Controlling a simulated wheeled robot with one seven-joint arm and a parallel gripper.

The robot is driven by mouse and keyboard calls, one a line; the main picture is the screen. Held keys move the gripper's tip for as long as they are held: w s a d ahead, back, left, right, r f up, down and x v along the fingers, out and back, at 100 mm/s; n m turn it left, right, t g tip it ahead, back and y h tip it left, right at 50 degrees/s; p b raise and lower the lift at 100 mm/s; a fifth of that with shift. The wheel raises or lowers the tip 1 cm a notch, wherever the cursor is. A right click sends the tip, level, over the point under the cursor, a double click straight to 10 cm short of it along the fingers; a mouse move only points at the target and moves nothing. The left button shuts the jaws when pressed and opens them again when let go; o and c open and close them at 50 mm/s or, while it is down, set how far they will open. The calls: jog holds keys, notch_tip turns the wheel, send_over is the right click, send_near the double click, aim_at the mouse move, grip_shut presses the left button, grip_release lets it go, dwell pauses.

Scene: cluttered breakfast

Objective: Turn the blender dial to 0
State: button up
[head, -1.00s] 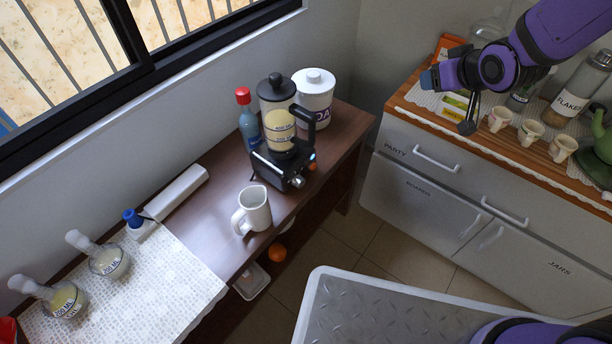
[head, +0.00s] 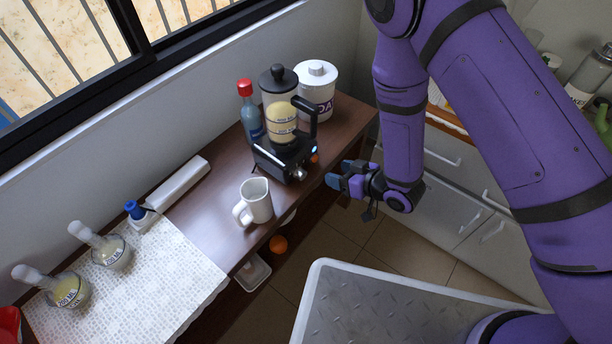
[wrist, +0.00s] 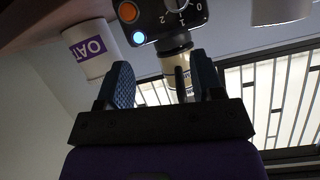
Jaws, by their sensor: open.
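The blender (head: 280,125) stands upright on the dark wooden counter, with a black base (head: 285,160), a clear jar of yellow contents and a black lid. Its dial (head: 299,174) is on the base's front. In the wrist view the black control panel (wrist: 155,22) shows numerals 0, 1 and 2, an orange button (wrist: 128,12) and a lit blue light (wrist: 138,38). The knob is largely cut off by the top edge, so its setting cannot be told. My gripper (head: 335,175) is open and empty, in front of and right of the base, apart from it.
A white mug (head: 257,200) stands left of and nearer than the blender. A blue bottle with a red cap (head: 250,115) and a white OAT canister (head: 317,90) stand close behind it. An orange (head: 278,244) lies below the counter. The space in front of the dial is clear.

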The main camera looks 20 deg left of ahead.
aim_at(304, 176)
jog(key=shift+g+y, duration=0.4)
jog(key=a+f, duration=0.2)
jog(key=a, duration=0.1)
jog(key=a+f, duration=0.2)
jog(key=a, duration=0.1)
jog(key=w+a+f, duration=0.1)
jog(key=a+f, duration=0.1)
jog(key=a, duration=0.1)
jog(key=shift+a+f, duration=0.15)
jog(key=shift+a, duration=0.2)
jog(key=c, duration=0.9)
